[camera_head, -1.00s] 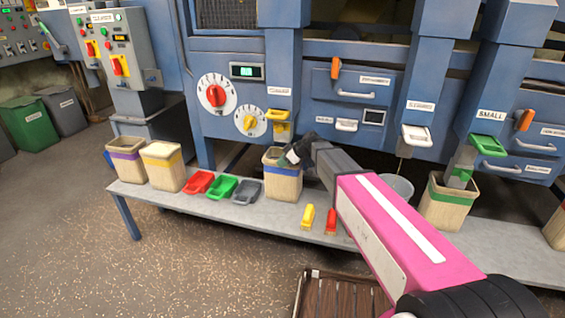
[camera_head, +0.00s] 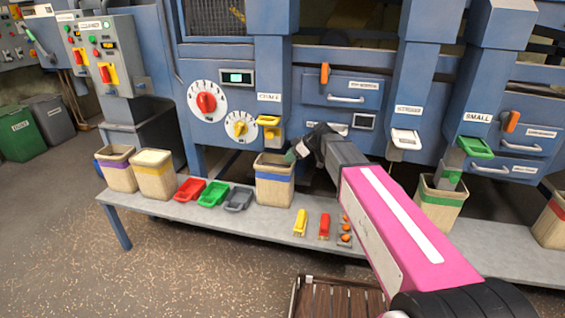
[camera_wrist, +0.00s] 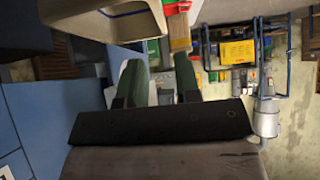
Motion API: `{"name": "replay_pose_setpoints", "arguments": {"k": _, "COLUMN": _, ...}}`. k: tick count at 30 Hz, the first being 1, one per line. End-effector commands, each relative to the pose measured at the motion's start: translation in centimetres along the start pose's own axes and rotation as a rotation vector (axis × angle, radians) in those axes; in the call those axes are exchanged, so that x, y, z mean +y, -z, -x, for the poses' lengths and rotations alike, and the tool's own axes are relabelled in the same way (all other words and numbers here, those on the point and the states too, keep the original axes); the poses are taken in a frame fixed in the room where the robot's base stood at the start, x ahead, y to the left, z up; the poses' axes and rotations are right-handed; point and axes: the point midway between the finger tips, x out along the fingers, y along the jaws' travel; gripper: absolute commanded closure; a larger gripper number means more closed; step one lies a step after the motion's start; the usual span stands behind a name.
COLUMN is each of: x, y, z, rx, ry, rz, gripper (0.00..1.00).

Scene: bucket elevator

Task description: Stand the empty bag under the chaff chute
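A tan bag with a blue band (camera_head: 275,188) stands upright on the bench, below the yellow-lipped chute labelled CHAFF (camera_head: 268,127). Its mouth is open and its inside looks empty from here. My gripper (camera_head: 292,156) is just right of the bag's upper rim; the head view does not show whether they touch. In the wrist view my two green fingers (camera_wrist: 158,72) are spread apart with no bag between them. A pale open container rim (camera_wrist: 140,28), probably the bag, shows beyond the fingers at the upper left.
Bags with purple (camera_head: 118,170) and yellow (camera_head: 154,178) bands stand at the bench's left end. Red (camera_head: 189,189), green (camera_head: 214,193) and grey (camera_head: 238,199) scoops lie between. A green-banded bag (camera_head: 440,203) stands right. A wooden pallet (camera_head: 335,300) lies in front.

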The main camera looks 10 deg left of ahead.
Motion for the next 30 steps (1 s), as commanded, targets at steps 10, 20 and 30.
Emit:
{"name": "replay_pose_setpoints", "arguments": {"k": 10, "x": -0.1, "y": -0.1, "z": 1.9, "rx": -0.003, "ry": 0.0, "rz": -0.004, "gripper": 0.7}}
{"name": "replay_pose_setpoints", "arguments": {"k": 20, "x": -4.3, "y": -11.7, "z": 4.7, "rx": -0.219, "ry": -0.082, "rz": -0.408, "gripper": 0.7}}
{"name": "replay_pose_setpoints", "arguments": {"k": 30, "x": -14.1, "y": -29.2, "z": 11.6, "rx": -0.557, "ry": -0.408, "rz": -1.129, "gripper": 0.7}}
